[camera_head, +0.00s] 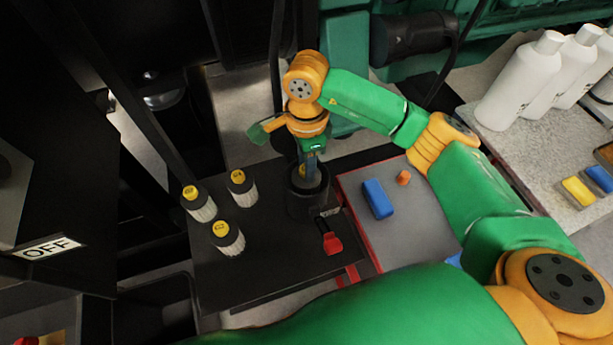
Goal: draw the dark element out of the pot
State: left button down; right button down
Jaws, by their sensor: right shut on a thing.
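The pot (304,204) is a black open cylinder at the right of a dark bench top. My right gripper (310,172) points down into the pot's mouth from above and is shut on the dark element. The element is mostly hidden by the fingers and the pot wall, with only a small yellow patch showing between the fingers. I cannot tell how deep it sits. My left gripper is not in view.
Several pale filter elements with yellow caps (228,237) stand left of the pot. A red-handled valve (331,240) is close in front. White bottles (520,80) stand farther right.

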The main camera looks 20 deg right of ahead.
notch_tip(320, 180, up, 14)
jog(key=shift+f, duration=0.25)
